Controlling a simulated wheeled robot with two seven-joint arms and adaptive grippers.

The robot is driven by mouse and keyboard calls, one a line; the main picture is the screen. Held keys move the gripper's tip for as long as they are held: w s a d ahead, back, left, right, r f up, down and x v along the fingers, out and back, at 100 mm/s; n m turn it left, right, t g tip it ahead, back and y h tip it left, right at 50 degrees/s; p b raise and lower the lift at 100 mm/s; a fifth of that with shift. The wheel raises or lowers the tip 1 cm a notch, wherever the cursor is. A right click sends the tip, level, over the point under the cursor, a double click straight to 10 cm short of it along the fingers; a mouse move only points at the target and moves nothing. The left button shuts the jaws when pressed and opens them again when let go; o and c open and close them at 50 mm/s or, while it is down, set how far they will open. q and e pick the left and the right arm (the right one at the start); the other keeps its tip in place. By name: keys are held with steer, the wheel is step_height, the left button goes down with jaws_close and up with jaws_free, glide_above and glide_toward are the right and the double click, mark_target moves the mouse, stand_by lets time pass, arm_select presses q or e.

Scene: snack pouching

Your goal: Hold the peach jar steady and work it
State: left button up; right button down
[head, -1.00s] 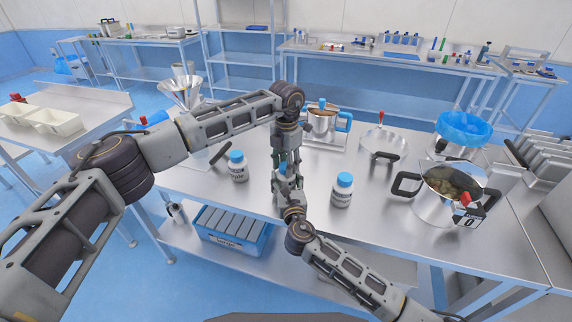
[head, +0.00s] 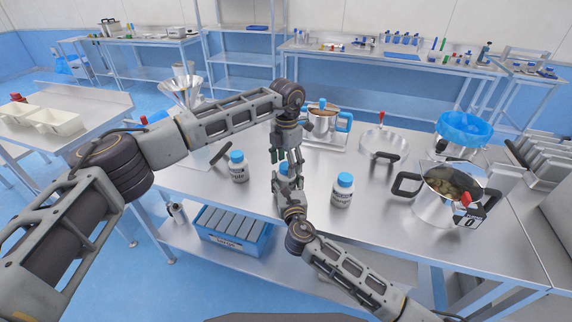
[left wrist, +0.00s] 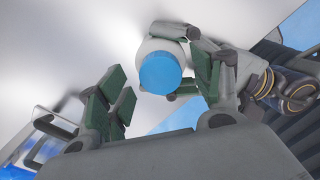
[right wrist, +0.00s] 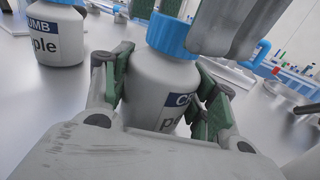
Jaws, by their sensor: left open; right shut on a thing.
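The peach jar is a white bottle with a blue cap. It stands upright on the steel table in the head view (head: 284,170), partly hidden by my grippers. In the right wrist view its body (right wrist: 160,88) is between the green pads of my right gripper (right wrist: 160,95), which is shut on it; the label is partly covered. My left gripper (head: 291,158) points down from above, open, close to the cap. In the left wrist view the blue cap (left wrist: 160,73) is between its spread fingers, nearer the right one; I cannot tell whether they touch.
Two similar blue-capped jars stand on the table, one to the left (head: 238,168) and one to the right (head: 342,191). A pot (head: 445,203) with dark handles is at right, a lidded pan (head: 383,142) behind. Bare table lies in front of the right jar.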

arm_select(q)
step_height(320, 180, up, 11)
steer(key=shift+r, duration=0.2)
stand_by(0.4)
arm_select(e)
steer(key=shift+c, duration=1.9)
jaws_free()
steer(key=shift+s+d, duration=0.35)
steer(key=shift+s, duration=1.65)
steer(key=shift+s+d, duration=0.3)
steer(key=shift+s, duration=1.65)
steer(key=shift+s+d, duration=0.35)
steer(key=shift+s, duration=1.65)
arm_select(q)
steer(key=shift+f, duration=0.1)
arm_select(e)
steer(key=shift+f, duration=0.1)
